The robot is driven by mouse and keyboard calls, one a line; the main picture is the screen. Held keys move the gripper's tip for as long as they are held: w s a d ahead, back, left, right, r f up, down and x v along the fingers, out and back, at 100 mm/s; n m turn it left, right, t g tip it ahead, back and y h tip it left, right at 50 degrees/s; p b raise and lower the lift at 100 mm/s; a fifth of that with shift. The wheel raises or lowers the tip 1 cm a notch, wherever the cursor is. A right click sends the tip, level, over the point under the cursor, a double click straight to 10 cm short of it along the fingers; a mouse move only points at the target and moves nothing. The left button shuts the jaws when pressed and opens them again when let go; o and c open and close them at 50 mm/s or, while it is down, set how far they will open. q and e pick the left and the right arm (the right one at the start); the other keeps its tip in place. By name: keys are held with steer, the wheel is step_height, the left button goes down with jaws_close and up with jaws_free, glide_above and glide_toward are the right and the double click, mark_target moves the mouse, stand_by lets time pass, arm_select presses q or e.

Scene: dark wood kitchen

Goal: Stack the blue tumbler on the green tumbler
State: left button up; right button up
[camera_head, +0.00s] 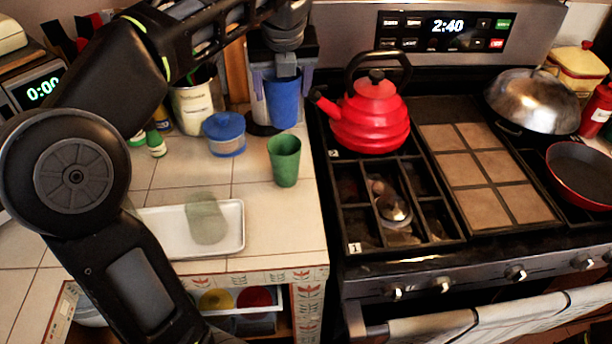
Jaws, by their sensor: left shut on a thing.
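The blue tumbler (283,100) is upright behind and above the green tumbler in the picture, at the left edge of the stove. My left gripper (286,72) comes down from above and is shut on its upper part; the gripper body hides some of the rim. The green tumbler (285,163) stands upright on the tiled counter (263,198), in front of the blue one and apart from it. My right gripper is not in view.
A white tray (226,244) with a translucent cup (206,217) is at the counter's front. A blue-lidded jar (225,136) stands left of the green tumbler. A red kettle (368,117) sits on the stove to the right. Bare counter surrounds the green tumbler's front.

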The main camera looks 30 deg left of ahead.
mark_target(283, 115)
arm_select(q)
steer(key=shift+f, duration=0.15)
step_height(283, 115, down, 5)
steer(key=shift+s+b, duration=0.1)
steer(key=shift+b, duration=0.2)
steer(key=shift+f, duration=0.5)
steer(key=shift+f, duration=0.1)
steer(key=shift+f, duration=1.8)
steer(key=shift+f, duration=0.1)
steer(key=shift+f+b, duration=0.35)
steer(key=shift+f, duration=0.05)
steer(key=shift+f, duration=0.1)
